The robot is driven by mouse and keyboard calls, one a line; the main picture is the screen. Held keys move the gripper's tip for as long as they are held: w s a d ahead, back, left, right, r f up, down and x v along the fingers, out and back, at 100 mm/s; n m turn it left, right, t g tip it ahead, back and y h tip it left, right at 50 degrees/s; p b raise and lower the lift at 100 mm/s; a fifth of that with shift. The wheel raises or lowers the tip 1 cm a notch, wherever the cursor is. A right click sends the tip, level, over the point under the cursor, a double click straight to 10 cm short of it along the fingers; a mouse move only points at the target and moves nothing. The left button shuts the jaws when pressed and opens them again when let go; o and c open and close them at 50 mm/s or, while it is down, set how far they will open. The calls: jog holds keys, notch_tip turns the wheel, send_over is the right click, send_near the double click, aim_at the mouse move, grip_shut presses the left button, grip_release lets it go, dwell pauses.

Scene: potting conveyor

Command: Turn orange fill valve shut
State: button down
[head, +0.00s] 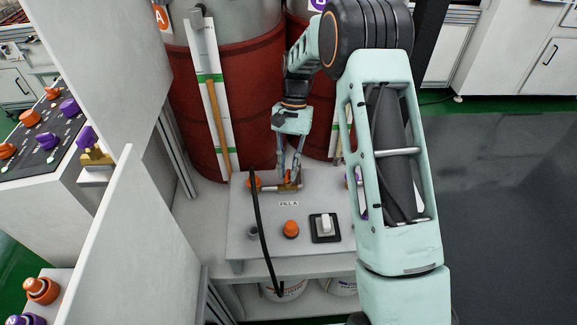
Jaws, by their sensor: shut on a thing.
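The orange fill valve (254,184) sits on the light panel above the "FILL A" label (288,203). Its orange part shows at the left, and brass-coloured metal shows beside it. My gripper (289,181) reaches down from above and is shut on the valve at the brass-coloured part. The fingers hide some of the valve, so I cannot tell its exact turn angle.
An orange knob (291,229) and a white rocker switch (324,226) sit in front. A black hose (264,236) hangs over the panel. Red drums (250,100) stand behind. A grey wall panel (97,235) rises at the left.

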jog(key=shift+a+n+h, duration=0.1)
jog(key=shift+n+h, duration=0.5)
jog(key=shift+n, duration=0.9)
jog(key=c, duration=1.9)
grip_release()
jog(key=v, duration=1.2)
